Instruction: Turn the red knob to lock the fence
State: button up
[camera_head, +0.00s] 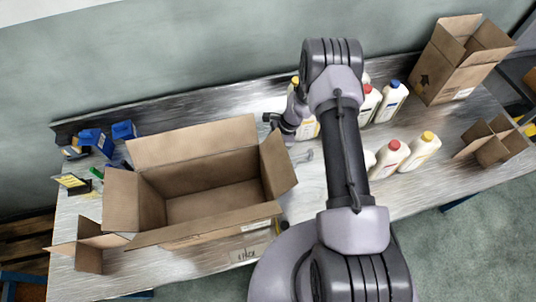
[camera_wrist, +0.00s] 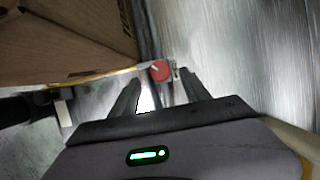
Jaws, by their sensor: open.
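The red knob (camera_wrist: 159,70) shows in the wrist view as a small round red disc with a pale mark on its face. My gripper (camera_wrist: 158,80) is open, with one dark finger on each side of the knob's line. The knob appears just at or beyond the fingertips, and I cannot tell whether they touch it. A dark narrow bar (camera_wrist: 147,32) runs up from the knob beside the carton and may be part of the fence. In the head view my gripper (camera_head: 271,121) is by the open carton's right side, partly hidden by my wrist. The knob cannot be made out there.
A large open carton (camera_head: 150,205) stands on the metal table (camera_head: 400,205), left of my gripper. White bottles with red, blue and yellow caps (camera_head: 392,155) stand close to my arm on the right. Smaller cartons (camera_head: 440,70) are farther right. Blue items (camera_head: 95,140) lie at the left.

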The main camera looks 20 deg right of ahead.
jog(key=x, duration=0.4)
grip_shut()
jog(key=shift+m+b, duration=0.3)
jog(key=shift+b, duration=0.05)
jog(key=m+t+b, duration=0.1)
jog(key=m+b, duration=0.3)
jog(key=shift+s+f+t+h+b, duration=0.2)
jog(key=shift+t+h+b, duration=0.1)
jog(key=shift+t+b, duration=0.1)
jog(key=m+t+b, duration=0.1)
jog(key=m+b, duration=0.1)
jog(key=b, duration=0.1)
jog(key=shift+r+m+b, duration=0.15)
jog(key=shift+m+b, duration=0.15)
jog(key=shift+b, duration=0.1)
jog(key=shift+r, duration=0.1)
